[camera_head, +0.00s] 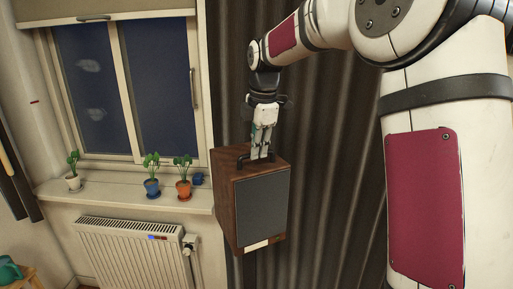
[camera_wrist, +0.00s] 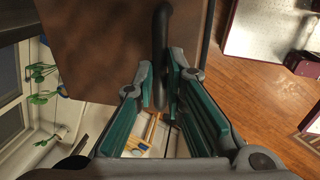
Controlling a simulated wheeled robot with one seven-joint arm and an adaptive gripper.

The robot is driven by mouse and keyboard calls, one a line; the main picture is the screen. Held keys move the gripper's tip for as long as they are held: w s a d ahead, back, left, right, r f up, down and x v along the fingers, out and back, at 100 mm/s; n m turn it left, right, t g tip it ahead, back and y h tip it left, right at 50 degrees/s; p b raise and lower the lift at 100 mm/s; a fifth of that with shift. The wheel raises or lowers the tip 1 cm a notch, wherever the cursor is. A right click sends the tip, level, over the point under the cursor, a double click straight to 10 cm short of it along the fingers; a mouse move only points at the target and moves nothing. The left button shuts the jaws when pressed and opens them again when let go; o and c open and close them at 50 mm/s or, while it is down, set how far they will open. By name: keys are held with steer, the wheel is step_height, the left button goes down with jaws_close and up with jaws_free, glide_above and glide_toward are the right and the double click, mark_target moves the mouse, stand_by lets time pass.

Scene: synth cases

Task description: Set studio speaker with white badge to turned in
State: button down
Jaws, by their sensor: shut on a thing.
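The studio speaker (camera_head: 262,213) is a brown wooden box with a dark grey front and a white badge (camera_head: 258,245) at the lower front edge. It has a dark handle on top. My gripper (camera_head: 262,157) is above the speaker and shut on this handle. In the wrist view the speaker's brown top (camera_wrist: 105,40) fills the upper middle, and the dark handle (camera_wrist: 161,50) runs down between the green-padded fingers of my gripper (camera_wrist: 160,92). The speaker's underside and whatever supports it are hidden or out of view.
A window sill (camera_head: 120,200) with several small potted plants is left of the speaker, above a white radiator (camera_head: 135,250). Dark curtains (camera_head: 335,190) hang behind and right of the speaker. The wrist view also shows wooden floor (camera_wrist: 250,95).

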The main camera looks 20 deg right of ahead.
steer(key=c, duration=1.7)
jaws_free()
steer(key=shift+o, duration=0.2)
step_height(320, 180, up, 12)
steer(key=s, duration=0.2)
steer(key=shift+s, duration=0.15)
steer(key=shift+f, duration=0.1)
steer(key=s+a+f+m+t+h+b, duration=0.15)
steer(key=s+a+m, duration=0.35)
steer(key=s+m, duration=0.6)
steer(key=s+f+m+t+y+b, duration=0.1)
steer(key=s+f+m+t, duration=0.1)
steer(key=s+f+m, duration=0.5)
steer(key=s+a+f, duration=0.1)
steer(key=s+f, duration=0.4)
steer(key=s, duration=0.4)
steer(key=shift+s+f+m, duration=0.15)
steer(key=shift+s+m, duration=0.1)
steer(key=shift+m, duration=0.15)
